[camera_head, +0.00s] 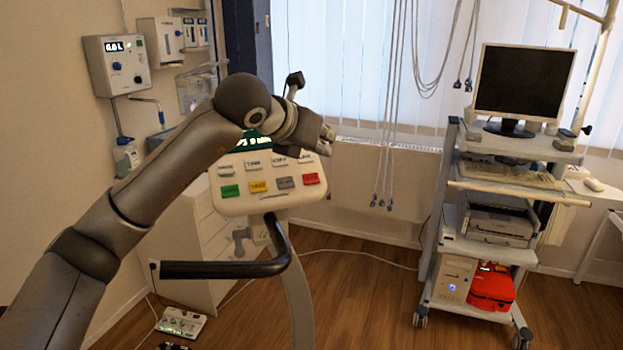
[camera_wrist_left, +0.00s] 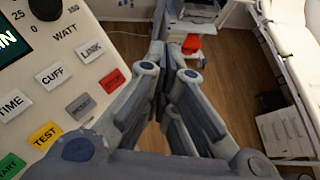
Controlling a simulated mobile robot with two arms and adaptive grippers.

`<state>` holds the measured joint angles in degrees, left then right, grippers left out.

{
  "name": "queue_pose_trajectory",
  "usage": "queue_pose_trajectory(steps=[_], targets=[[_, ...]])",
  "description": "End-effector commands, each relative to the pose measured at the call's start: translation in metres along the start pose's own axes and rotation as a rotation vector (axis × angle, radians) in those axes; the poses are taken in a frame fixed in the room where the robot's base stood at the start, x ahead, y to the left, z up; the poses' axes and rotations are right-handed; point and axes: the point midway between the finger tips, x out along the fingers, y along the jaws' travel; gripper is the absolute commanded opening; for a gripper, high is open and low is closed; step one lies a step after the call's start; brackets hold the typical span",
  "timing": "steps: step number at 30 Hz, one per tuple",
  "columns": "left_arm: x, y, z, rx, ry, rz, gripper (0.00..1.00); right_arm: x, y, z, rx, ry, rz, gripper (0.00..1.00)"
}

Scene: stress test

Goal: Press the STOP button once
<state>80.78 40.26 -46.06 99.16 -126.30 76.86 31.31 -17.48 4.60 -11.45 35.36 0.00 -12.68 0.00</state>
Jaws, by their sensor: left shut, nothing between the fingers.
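The console panel (camera_head: 262,203) is cream-coloured, with a row of coloured buttons along its lower part. Its red button (camera_head: 311,179) is at the right end of that row; it also shows in the left wrist view (camera_wrist_left: 112,81), partly beside my fingers, its label too small to read surely. My left gripper (camera_head: 329,141) is shut and empty, near the panel's upper right corner, above the red button in the head view. In the left wrist view my left gripper (camera_wrist_left: 160,48) lies just right of the red button. Contact cannot be told. My right gripper is not in view.
Grey (camera_head: 285,183), yellow (camera_head: 258,187) and green (camera_head: 230,191) buttons sit left of the red one. A dark handlebar (camera_head: 225,269) runs below the panel. A cart with a monitor (camera_head: 524,82) stands at right. Wooden floor between is mostly clear.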

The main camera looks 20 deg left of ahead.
Motion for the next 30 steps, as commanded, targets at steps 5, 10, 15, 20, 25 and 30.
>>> queue_pose_trajectory(steps=[5, 10, 15, 20, 25, 30], targets=[[0.014, 0.010, -0.012, -0.001, 0.003, 0.001, 0.00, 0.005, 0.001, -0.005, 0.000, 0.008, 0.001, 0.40], [0.031, 0.023, -0.024, -0.002, 0.003, 0.001, 0.00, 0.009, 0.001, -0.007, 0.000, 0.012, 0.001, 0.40], [0.048, 0.033, -0.037, -0.001, 0.002, 0.000, 0.00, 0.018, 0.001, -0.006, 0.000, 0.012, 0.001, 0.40], [0.056, 0.040, -0.042, -0.001, 0.000, -0.001, 0.00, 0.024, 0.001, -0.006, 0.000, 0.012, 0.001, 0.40], [0.059, 0.043, -0.043, 0.000, 0.000, -0.001, 0.00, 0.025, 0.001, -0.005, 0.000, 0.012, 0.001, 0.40], [0.059, 0.043, -0.043, 0.000, 0.000, -0.001, 0.00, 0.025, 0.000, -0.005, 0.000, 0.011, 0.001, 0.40]])
